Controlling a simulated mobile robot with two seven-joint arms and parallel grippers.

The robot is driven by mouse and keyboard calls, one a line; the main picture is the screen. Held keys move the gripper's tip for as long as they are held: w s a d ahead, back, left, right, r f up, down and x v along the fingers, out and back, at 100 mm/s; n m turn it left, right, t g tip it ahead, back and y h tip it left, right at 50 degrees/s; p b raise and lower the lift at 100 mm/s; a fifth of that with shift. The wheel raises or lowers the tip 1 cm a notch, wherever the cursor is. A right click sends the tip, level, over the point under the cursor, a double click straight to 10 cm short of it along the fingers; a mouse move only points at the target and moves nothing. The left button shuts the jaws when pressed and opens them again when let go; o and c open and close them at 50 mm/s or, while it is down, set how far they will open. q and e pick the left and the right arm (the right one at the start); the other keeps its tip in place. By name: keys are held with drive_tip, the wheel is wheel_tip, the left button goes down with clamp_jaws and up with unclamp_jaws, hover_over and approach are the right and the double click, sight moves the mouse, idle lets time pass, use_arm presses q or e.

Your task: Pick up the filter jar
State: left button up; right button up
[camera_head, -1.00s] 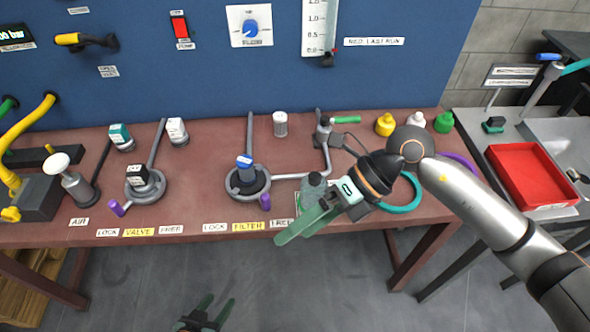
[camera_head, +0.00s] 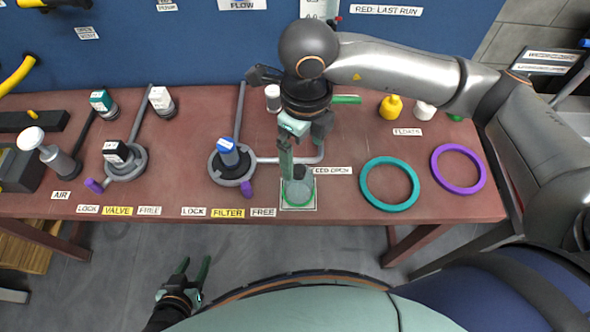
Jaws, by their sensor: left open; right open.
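A blue-capped cylinder (camera_head: 228,152) sits in a grey ring holder to the left, behind the FILTER label (camera_head: 227,213). My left gripper (camera_head: 192,269) is open and empty, low in front of the bench.
A teal ring (camera_head: 389,184) and a purple ring (camera_head: 458,169) lie to the right. A black-capped part in a holder (camera_head: 121,158) stands at left. Small bottles line the back. A grey pipe (camera_head: 290,159) runs behind the jar. The bench's front strip is mostly clear.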

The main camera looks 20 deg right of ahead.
sight(302, 170)
wheel_tip(302, 170, down, 7)
drive_tip(key=shift+f+p, duration=0.1)
drive_tip(key=shift+p, duration=0.25)
drive_tip(key=f, duration=0.3)
drive_tip(key=f+p, duration=0.1)
drive_tip(key=f, duration=0.1)
drive_tip(key=shift+a, duration=0.25)
drive_tip(key=c, duration=1.3)
drive_tip(key=shift+o, duration=0.2)
drive_tip(key=shift+r, duration=0.15)
drive_tip(key=shift+w+r, duration=0.1)
drive_tip(key=shift+r, duration=0.55)
drive_tip(key=s+a+r+b, duration=0.2)
drive_tip(key=s+a+r, duration=0.4)
drive_tip(key=s+r, duration=0.5)
drive_tip(key=shift+s+a+r, duration=0.2)
drive_tip(key=shift+s+a, duration=0.2)
drive_tip(key=shift+s, duration=0.3)
drive_tip(key=shift+w, duration=0.1)
